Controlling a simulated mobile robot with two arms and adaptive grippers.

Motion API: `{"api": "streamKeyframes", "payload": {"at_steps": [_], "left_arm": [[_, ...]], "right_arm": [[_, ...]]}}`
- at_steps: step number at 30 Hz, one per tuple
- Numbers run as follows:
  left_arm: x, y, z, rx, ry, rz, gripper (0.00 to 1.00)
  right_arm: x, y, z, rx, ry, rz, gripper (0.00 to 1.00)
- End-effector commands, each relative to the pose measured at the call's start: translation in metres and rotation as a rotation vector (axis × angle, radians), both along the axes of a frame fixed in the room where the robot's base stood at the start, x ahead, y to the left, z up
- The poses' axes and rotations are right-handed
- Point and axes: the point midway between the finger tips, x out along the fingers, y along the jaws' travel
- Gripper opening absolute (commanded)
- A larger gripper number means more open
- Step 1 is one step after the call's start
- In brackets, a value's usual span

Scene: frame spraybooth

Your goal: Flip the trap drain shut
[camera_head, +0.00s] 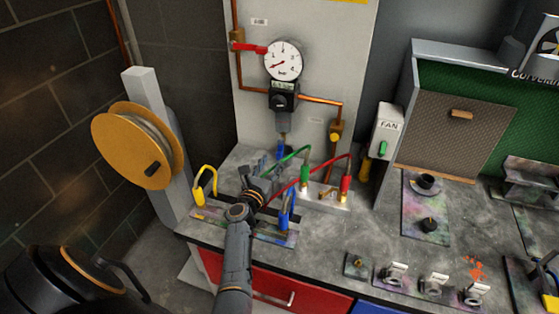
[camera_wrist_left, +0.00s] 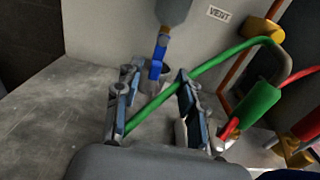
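The trap drain is a small blue lever (camera_head: 281,149) under the grey bowl of the trap (camera_head: 283,122), below the round gauge. In the left wrist view the blue lever (camera_wrist_left: 157,57) hangs roughly straight down from the bowl (camera_wrist_left: 173,11). My left gripper (camera_head: 265,170) is just below and in front of it. In the left wrist view its two fingers (camera_wrist_left: 158,78) are spread, with the lever beyond the gap between them and apparently apart from both. A green hose (camera_wrist_left: 200,68) crosses the view at the fingers; whether it touches them I cannot tell. My right gripper is not in view.
Red (camera_head: 290,184) and green hoses loop close to the left gripper, on its right. A yellow hose (camera_head: 203,184) and a blue one (camera_head: 286,210) are near the bench front. A hose reel (camera_head: 137,145) stands at left. The fan switch box (camera_head: 388,131) is at right.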

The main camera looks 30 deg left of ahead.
Motion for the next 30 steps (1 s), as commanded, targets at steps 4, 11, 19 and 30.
{"api": "streamKeyframes", "payload": {"at_steps": [4, 11, 19, 30], "left_arm": [[0.000, 0.000, -0.018, 0.000, 0.000, 0.000, 0.40], [0.012, 0.003, -0.019, 0.000, -0.002, 0.000, 0.40], [0.052, 0.012, -0.019, -0.001, -0.001, -0.001, 0.40], [0.073, 0.018, -0.018, 0.000, 0.000, 0.001, 0.40]], "right_arm": [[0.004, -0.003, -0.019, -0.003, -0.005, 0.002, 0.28], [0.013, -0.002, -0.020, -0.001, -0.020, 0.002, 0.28], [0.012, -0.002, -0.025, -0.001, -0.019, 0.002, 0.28], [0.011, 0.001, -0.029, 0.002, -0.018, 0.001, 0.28]]}}
